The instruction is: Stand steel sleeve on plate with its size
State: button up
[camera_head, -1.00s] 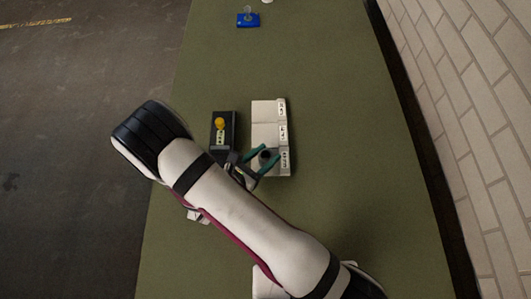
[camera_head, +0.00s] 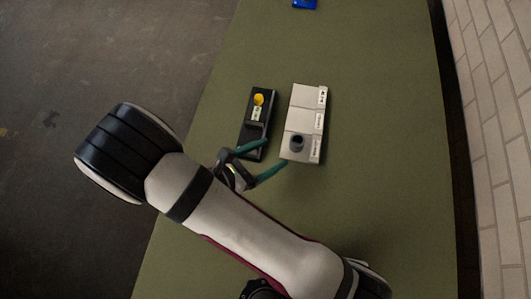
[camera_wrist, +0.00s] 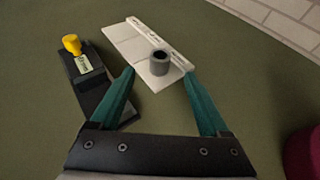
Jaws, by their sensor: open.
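The grey steel sleeve (camera_head: 297,142) stands upright on the nearest section of the pale plate (camera_head: 303,105), a strip of several sections with labels along its right edge. The label text is too small to read. The sleeve also shows in the wrist view (camera_wrist: 159,62), its dark bore facing up. My gripper (camera_head: 276,158) is open and empty, its two teal fingers apart. It is on the near side of the plate, clear of the sleeve. In the wrist view my gripper (camera_wrist: 160,80) has the sleeve beyond and between its fingertips.
A black device (camera_head: 258,125) with a yellow knob (camera_head: 258,99) and a small display lies left of the plate, close to my left finger. A blue object (camera_head: 304,4) is at the far end of the green table. A brick wall runs along the right.

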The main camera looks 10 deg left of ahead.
jog(key=shift+s+a+r, duration=0.2)
jog(key=shift+s+a, duration=0.15)
jog(key=shift+s, duration=0.1)
jog(key=s+d+r+m+g, duration=0.3)
jog(key=d+r+m+g, duration=0.65)
jog(key=d+m, duration=0.45)
jog(key=s+r+m+y, duration=0.3)
jog(key=s+m+y, duration=0.1)
jog(key=m, duration=0.5)
jog(key=s+a+r+m+g+y, duration=0.1)
jog(key=s+r+m+y, duration=0.2)
jog(key=m, duration=0.7)
jog(key=shift+s+r+m+y, duration=0.15)
jog(key=shift+s+m+y, duration=0.15)
jog(key=shift+s+y, duration=1.1)
jog(key=shift+w+y, duration=0.3)
jog(key=shift+w, duration=0.05)
